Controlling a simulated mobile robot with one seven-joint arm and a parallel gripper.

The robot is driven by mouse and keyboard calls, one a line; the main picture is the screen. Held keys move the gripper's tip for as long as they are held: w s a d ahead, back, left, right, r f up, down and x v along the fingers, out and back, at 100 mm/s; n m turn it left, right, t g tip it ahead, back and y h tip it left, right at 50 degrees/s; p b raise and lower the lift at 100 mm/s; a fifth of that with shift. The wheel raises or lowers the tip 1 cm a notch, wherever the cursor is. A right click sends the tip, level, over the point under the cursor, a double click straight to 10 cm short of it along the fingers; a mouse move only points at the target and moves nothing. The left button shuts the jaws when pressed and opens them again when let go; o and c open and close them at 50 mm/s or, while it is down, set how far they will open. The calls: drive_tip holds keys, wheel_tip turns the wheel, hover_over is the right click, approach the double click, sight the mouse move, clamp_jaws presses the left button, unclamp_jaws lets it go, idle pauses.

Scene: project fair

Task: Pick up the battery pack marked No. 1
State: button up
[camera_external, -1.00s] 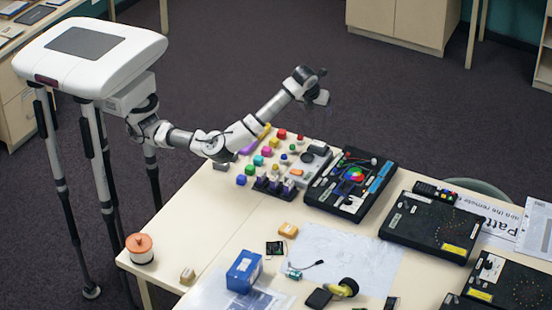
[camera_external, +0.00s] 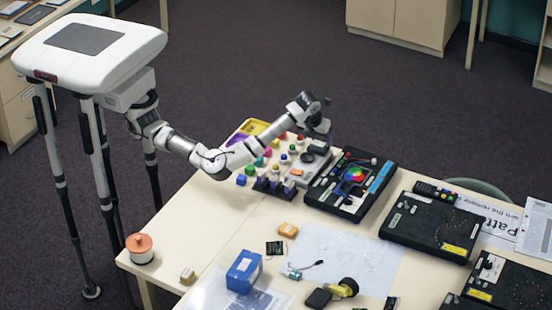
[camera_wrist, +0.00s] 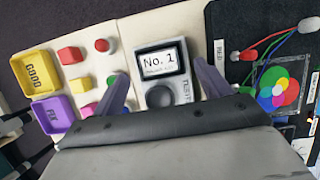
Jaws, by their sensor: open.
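My gripper (camera_external: 318,132) is open and empty, above the far end of the table. In the wrist view its two fingers (camera_wrist: 160,88) stand either side of a grey device (camera_wrist: 160,95). The device's white screen reads "No. 1", with a dark round knob below and partly hidden lettering on its side. It also shows in the external view (camera_external: 314,158), partly behind my gripper. I cannot tell whether the fingers touch it.
A yellow tray (camera_wrist: 33,72) and a purple tray (camera_wrist: 54,115) stand beside several coloured pieces. A black board with coloured discs (camera_external: 350,183) is right of the device. A blue box (camera_external: 244,271) and a yellow-black torch (camera_external: 344,288) lie nearer. The left tabletop is fairly clear.

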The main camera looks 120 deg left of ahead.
sight(319, 144)
drive_tip(key=shift+p+x, duration=0.3)
drive_tip(key=shift+x, duration=1.3)
drive_tip(key=shift+s+a+r, duration=0.1)
drive_tip(key=shift+c, duration=0.2)
drive_tip(key=c, duration=1.1)
drive_tip(key=shift+o, duration=0.2)
drive_tip(key=shift+r, duration=0.1)
